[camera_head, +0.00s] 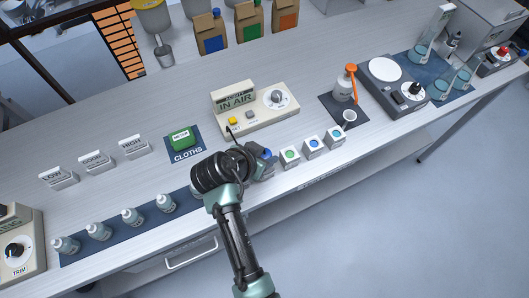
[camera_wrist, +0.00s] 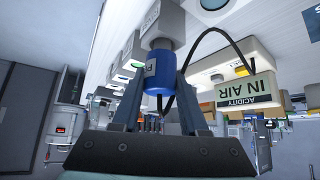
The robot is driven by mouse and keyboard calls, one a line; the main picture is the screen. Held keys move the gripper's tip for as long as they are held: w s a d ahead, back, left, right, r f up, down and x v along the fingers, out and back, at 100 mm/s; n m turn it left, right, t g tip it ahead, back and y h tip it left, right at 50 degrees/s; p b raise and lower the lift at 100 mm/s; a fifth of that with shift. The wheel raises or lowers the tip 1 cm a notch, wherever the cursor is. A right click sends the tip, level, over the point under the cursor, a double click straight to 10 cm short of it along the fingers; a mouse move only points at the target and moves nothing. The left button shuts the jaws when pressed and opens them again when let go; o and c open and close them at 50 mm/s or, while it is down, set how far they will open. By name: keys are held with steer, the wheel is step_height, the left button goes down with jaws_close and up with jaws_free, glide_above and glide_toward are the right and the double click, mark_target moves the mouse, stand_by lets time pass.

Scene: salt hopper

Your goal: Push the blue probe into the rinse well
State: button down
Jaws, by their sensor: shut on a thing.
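The blue probe (camera_wrist: 157,75) is between the two fingers of my gripper (camera_wrist: 158,100) in the wrist view. A black cable runs from it to the acidity meter (camera_wrist: 248,88), whose sign reads IN AIR. The probe's grey end points at a pale block (camera_wrist: 162,17) and overlaps it in the picture; I cannot tell whether it touches or enters it. In the head view my gripper (camera_head: 262,160) is just left of a row of white wells (camera_head: 289,157) and covers most of the probe. Which block is the rinse well is not readable.
The meter (camera_head: 258,112) stands behind my gripper.

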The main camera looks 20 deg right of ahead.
steer(key=shift+f+b, duration=0.6)
steer(key=shift+f, duration=0.2)
steer(key=shift+c, duration=1.8)
jaws_free()
steer(key=shift+o, duration=0.2)
steer(key=o, duration=0.3)
steer(key=p+v, duration=0.5)
steer(key=v, duration=0.1)
